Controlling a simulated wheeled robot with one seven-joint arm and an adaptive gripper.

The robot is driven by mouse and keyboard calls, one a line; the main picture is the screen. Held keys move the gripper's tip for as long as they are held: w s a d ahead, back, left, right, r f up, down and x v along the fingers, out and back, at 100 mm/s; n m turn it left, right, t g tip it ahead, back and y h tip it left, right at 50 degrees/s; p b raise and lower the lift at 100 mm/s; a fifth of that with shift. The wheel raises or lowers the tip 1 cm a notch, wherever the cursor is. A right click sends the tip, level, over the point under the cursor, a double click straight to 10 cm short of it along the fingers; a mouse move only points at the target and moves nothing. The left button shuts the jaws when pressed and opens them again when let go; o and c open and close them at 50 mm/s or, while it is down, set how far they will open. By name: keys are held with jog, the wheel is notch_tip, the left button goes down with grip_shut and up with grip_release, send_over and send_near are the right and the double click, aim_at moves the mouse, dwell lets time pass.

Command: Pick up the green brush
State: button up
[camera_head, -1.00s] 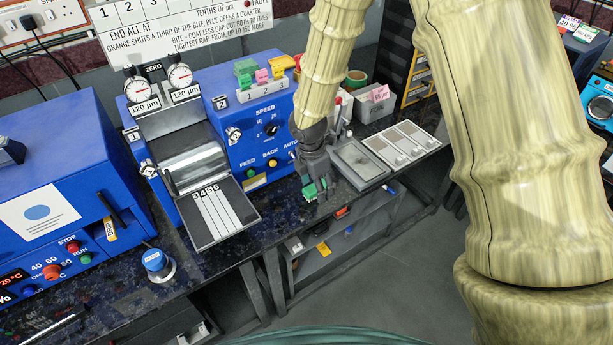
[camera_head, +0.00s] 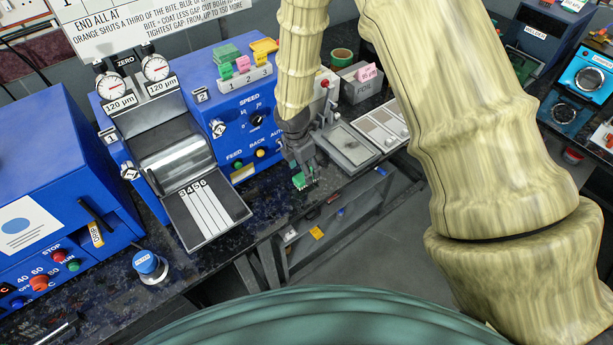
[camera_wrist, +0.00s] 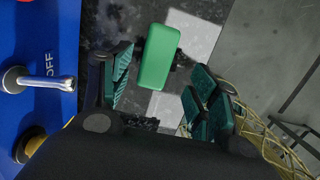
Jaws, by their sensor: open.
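The green brush (camera_wrist: 159,57) shows in the wrist view as a green block with rounded corners over the dark speckled counter. In the head view a green piece (camera_head: 299,181) shows at the tips of my gripper (camera_head: 304,173), low over the counter's front part. My gripper (camera_wrist: 162,78) is open in the wrist view, with one teal-padded finger on each side of the brush's near end. The brush's far end extends beyond the fingers. I see gaps between the brush and both fingers. The brush's underside is hidden.
The blue machine with knobs (camera_head: 237,125) stands close on the left; its toggle lever (camera_wrist: 45,82) shows near my gripper in the wrist view. A grey tray (camera_head: 349,146) lies to the right. Other coloured pieces (camera_head: 242,63) sit in a numbered rack. The counter's front edge (camera_head: 330,193) is close.

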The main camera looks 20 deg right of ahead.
jog(key=shift+w+d+f+p, duration=0.15)
jog(key=shift+w+f+p, duration=0.1)
jog(key=shift+f+p, duration=0.4)
jog(key=shift+w+d+f+p, duration=0.2)
jog(key=shift+f+p, duration=0.1)
jog(key=shift+f, duration=0.5)
jog(key=shift+d+f, duration=0.1)
jog(key=shift+f, duration=1)
jog(key=shift+f, duration=0.25)
jog(key=c, duration=1.1)
